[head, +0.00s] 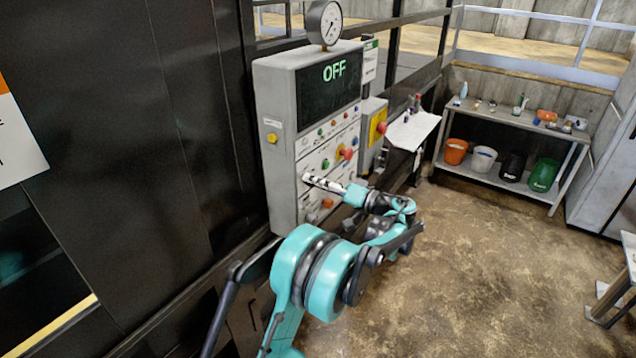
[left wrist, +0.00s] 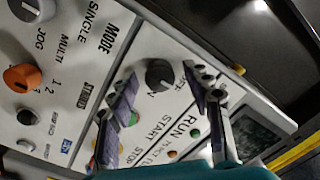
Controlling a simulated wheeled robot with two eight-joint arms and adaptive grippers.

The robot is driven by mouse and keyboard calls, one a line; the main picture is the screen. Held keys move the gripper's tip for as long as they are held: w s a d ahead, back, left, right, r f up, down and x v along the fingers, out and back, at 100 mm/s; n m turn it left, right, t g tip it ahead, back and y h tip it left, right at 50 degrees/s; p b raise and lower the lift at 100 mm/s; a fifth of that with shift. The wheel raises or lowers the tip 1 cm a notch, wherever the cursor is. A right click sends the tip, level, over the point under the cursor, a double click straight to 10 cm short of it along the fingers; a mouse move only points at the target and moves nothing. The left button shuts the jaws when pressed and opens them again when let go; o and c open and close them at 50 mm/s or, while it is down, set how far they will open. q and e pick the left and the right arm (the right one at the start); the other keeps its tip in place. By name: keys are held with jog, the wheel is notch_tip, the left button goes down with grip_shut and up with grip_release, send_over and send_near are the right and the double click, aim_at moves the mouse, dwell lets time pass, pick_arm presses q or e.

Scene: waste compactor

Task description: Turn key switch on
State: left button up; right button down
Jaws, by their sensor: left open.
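The grey control box (head: 281,120) stands against the dark machine wall, with a display (head: 330,88) reading OFF in green. In the left wrist view, a black rotary switch (left wrist: 159,74) sits on the white panel, with partly hidden lettering beside it that looks like OFF and ON. My left gripper (left wrist: 161,70) is open, with one finger on each side of this switch. I cannot tell whether the fingers touch it. In the head view my left gripper (head: 308,180) is at the panel's lower front and hides the switch. My right gripper is not in view.
An orange knob (left wrist: 22,77), a red emergency button (head: 347,154) and several small buttons share the panel. A yellow button (head: 272,138) is on the box's side. A gauge (head: 325,23) tops the box. A shelf (head: 514,122) with buckets stands beyond open floor.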

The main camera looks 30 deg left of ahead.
pick_arm(q)
grip_shut()
jog(key=shift+f+m, duration=0.1)
jog(key=shift+m, duration=0.3)
jog(key=shift+m+b, duration=2.25)
jog(key=shift+m, duration=3.35)
